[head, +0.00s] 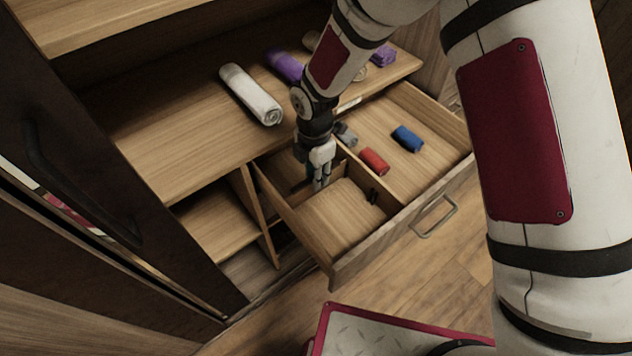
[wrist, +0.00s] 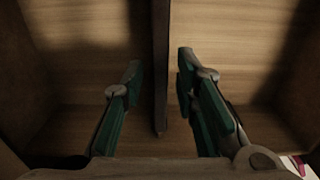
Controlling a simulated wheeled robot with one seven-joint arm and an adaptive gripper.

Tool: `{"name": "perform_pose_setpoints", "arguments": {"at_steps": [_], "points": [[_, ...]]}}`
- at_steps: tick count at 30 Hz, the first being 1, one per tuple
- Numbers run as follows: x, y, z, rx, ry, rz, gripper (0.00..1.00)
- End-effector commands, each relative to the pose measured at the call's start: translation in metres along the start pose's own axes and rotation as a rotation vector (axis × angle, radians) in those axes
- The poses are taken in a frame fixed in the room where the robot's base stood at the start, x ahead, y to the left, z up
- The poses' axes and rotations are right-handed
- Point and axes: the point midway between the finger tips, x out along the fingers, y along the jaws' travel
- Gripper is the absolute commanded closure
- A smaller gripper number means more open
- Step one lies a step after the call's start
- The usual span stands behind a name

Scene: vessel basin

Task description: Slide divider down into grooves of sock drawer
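The sock drawer (head: 352,272) is pulled out of the wooden cabinet. A lengthwise inner wall (head: 388,203) splits it into a left and a right section. My gripper (head: 320,186) points down into the left section. In the wrist view, my two green-padded fingers (wrist: 157,66) are apart, one on each side of a thin dark upright board (wrist: 160,45), likely the divider. Gaps show between the board and both fingertips. In the head view my fingers hide part of the board. Whether it sits in any grooves cannot be told.
Rolled socks lie in the right section: red (head: 373,161), blue (head: 407,138) and grey (head: 345,134). On the shelf above are a white cylinder (head: 250,94) and purple items (head: 285,66). The left section's front floor (head: 335,220) is clear.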

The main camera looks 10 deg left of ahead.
Motion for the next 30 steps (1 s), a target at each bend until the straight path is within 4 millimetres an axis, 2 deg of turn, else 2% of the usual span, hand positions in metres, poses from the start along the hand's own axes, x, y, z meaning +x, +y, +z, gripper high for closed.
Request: {"name": "perform_pose_setpoints", "arguments": {"at_steps": [12, 21, 24, 25, 30], "points": [[0.049, 0.000, 0.004, 0.000, 0.001, -0.001, 0.72], [0.052, 0.000, 0.004, 0.001, 0.000, 0.000, 0.72], [0.052, 0.000, 0.004, 0.001, 0.000, 0.000, 0.95], [0.052, 0.000, 0.004, 0.001, 0.000, 0.000, 1.00], [0.052, 0.000, 0.004, 0.001, 0.000, 0.000, 1.00]]}}
